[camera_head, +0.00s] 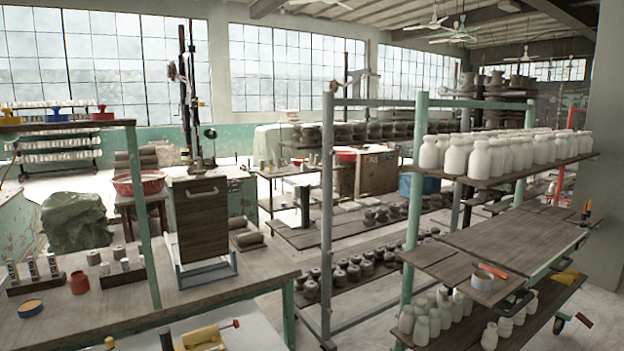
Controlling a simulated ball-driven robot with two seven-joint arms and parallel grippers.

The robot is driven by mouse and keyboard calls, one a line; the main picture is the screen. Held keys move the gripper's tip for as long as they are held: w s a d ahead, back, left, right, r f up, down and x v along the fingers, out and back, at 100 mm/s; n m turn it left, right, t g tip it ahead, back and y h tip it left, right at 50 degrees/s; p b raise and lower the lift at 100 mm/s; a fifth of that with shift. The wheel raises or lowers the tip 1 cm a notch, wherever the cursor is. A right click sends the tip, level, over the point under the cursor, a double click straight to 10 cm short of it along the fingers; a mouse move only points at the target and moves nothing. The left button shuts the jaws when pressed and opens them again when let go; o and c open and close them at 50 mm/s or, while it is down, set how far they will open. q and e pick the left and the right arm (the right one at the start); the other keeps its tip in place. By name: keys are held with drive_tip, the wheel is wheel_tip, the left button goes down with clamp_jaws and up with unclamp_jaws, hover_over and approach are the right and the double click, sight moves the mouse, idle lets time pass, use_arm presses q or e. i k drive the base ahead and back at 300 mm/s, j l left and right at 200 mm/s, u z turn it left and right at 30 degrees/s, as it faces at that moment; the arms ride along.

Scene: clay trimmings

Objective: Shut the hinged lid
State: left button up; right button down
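An upright dark wooden panel (202,225) stands at the table's far edge, left of the middle. Neither of my grippers is in view.
The wooden table (110,312) has bare room left of the frame. A red jar (79,283) and racks of small bottles stand at left. A yellow tool (203,336) lies in front. A green post (147,215) rises left of the panel. Shelves (500,240) with white bottles stand at right.

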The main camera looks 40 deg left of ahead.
sight(201, 204)
drive_tip(key=i+l+z, duration=0.2)
drive_tip(key=i, duration=0.25)
drive_tip(key=i+l+z, duration=0.2)
drive_tip(key=i, duration=0.3)
drive_tip(key=i+u, duration=0.5)
drive_tip(key=u, duration=0.2)
drive_tip(key=i+u, duration=0.25)
drive_tip(key=u, duration=0.15)
drive_tip(key=i+u, duration=0.15)
drive_tip(key=u, duration=0.25)
drive_tip(key=i+u, duration=0.15)
drive_tip(key=u, duration=0.3)
drive_tip(key=i+l+u, duration=0.1)
drive_tip(key=u, duration=0.3)
drive_tip(key=i+l+u, duration=0.1)
drive_tip(key=u, duration=0.35)
drive_tip(key=i+l+u, duration=0.15)
drive_tip(key=u, duration=0.25)
drive_tip(key=l+u, duration=0.2)
drive_tip(key=u, duration=0.2)
drive_tip(key=i, duration=0.05)
